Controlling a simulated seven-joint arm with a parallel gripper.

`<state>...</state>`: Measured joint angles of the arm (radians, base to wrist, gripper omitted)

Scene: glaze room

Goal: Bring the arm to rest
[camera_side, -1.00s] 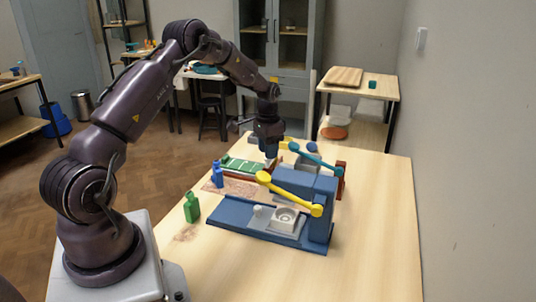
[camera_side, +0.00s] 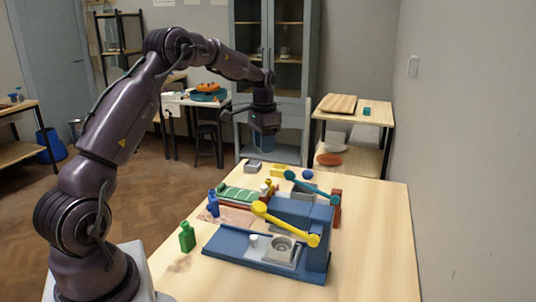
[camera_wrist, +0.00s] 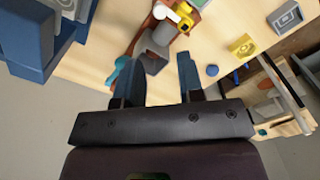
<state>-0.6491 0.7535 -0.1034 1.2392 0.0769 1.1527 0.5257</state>
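My gripper (camera_side: 266,146) hangs pointing down in the air above the far end of the wooden table (camera_side: 370,240), clear of everything on it. In the wrist view my gripper (camera_wrist: 161,62) has its two dark fingers spread apart, with nothing held between them. A grey block-like part and the tabletop show beyond the fingers.
A yellow block (camera_side: 278,170) lies behind. The near right table is bare.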

